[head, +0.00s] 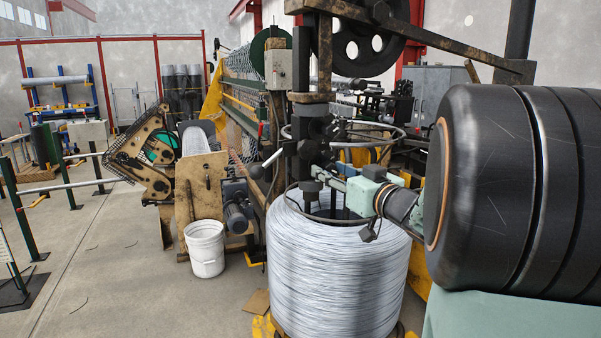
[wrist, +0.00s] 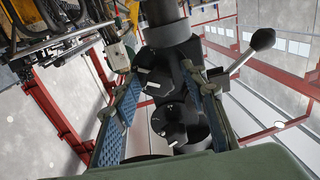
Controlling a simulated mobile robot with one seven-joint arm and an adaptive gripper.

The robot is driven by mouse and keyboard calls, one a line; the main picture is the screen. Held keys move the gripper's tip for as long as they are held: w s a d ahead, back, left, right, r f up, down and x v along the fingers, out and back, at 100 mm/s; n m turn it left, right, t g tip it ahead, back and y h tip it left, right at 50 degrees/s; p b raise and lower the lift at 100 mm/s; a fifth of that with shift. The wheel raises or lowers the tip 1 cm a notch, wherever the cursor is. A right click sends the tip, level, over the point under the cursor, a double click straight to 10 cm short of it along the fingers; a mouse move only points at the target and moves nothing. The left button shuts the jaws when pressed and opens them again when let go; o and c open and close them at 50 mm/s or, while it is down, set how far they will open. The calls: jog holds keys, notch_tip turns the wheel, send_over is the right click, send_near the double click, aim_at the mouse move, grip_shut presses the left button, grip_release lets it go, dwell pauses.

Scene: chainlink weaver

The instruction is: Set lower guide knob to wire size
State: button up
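Two black faceted knobs with small white marks sit on the dark guide column between my fingers in the wrist view: one nearer the picture's top (wrist: 153,80), the other nearer its bottom (wrist: 173,122). That view looks upside down, so the upper-pictured one seems to be the lower guide knob. My gripper (wrist: 162,76) is open, with blue-padded fingers spread on either side of the knobs; contact cannot be told. In the head view my gripper (head: 335,184) reaches from the right to the guide column (head: 312,135). The knob faces and the wire size setting are unreadable.
A lever with a black ball (head: 257,172) juts from the column; it also shows in the wrist view (wrist: 262,39). A large wire coil (head: 335,265) stands below my gripper. A white bucket (head: 205,250) stands left of it. Open floor lies at the left.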

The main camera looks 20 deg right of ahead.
jog(key=shift+c, duration=0.3)
grip_shut()
jog(key=shift+f+n+b, duration=0.1)
jog(key=shift+n+b, duration=0.2)
jog(key=shift+f+n+b, duration=0.1)
jog(key=shift+n+b, duration=1.05)
jog(key=shift+n, duration=0.05)
jog(key=n+b, duration=0.2)
jog(key=shift+n, duration=0.4)
jog(key=n+b, duration=0.4)
jog(key=n, duration=0.1)
jog(key=shift+n, duration=0.4)
